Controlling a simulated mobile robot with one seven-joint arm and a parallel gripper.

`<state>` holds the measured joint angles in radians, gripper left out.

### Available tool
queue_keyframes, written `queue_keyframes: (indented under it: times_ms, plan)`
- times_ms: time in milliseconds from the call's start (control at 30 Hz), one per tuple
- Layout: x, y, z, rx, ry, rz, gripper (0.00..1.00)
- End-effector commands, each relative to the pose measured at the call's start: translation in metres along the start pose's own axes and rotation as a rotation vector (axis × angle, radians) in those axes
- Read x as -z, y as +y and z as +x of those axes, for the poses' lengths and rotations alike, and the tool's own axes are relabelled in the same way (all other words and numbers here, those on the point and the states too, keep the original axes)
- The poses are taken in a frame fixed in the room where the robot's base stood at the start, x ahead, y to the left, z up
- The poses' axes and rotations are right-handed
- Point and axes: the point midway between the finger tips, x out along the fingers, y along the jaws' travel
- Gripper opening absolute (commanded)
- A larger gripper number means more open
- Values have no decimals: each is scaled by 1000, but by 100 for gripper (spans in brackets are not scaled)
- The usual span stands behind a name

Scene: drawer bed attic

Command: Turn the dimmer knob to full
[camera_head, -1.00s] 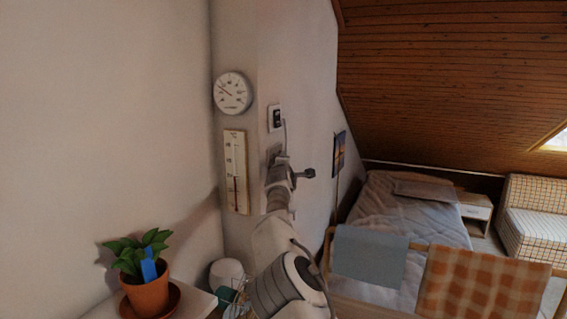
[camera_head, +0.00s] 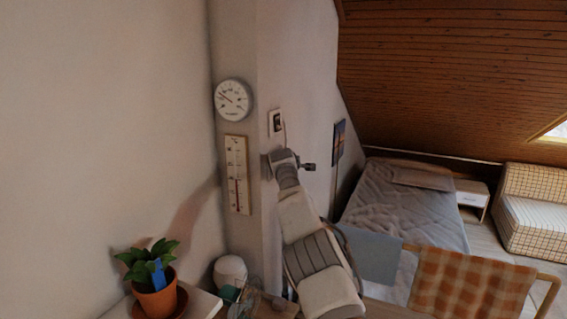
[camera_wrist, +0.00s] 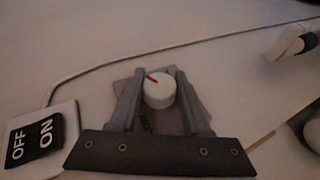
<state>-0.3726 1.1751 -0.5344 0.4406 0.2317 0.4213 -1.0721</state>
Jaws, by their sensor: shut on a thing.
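The dimmer knob (camera_wrist: 159,92) is a round white knob with a red mark, seen in the wrist view. The mark points to the upper left of that picture. The knob sits on a grey plate (camera_wrist: 126,86) with dark lettering that is partly hidden. My gripper (camera_wrist: 160,88) is shut on the knob, one finger on each side. In the head view my gripper (camera_head: 268,166) is at the wall beside the corner, and my own wrist hides the knob there.
A black OFF/ON switch (camera_wrist: 36,140) on a pale plate is at lower left in the wrist view, with a cable (camera_wrist: 110,66) running above the knob. In the head view a thermometer (camera_head: 237,174), a round dial (camera_head: 233,99) and a small wall plate (camera_head: 276,122) are nearby. A potted plant (camera_head: 155,289) stands below left.

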Motion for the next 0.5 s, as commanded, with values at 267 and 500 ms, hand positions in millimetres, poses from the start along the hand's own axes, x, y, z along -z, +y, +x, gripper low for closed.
queue_keyframes:
  times_ms: [267, 500]
  plan:
    - [0, 0, 0, -1, 1, 2, 55]
    - [0, 0, 0, -2, 1, 1, 77]
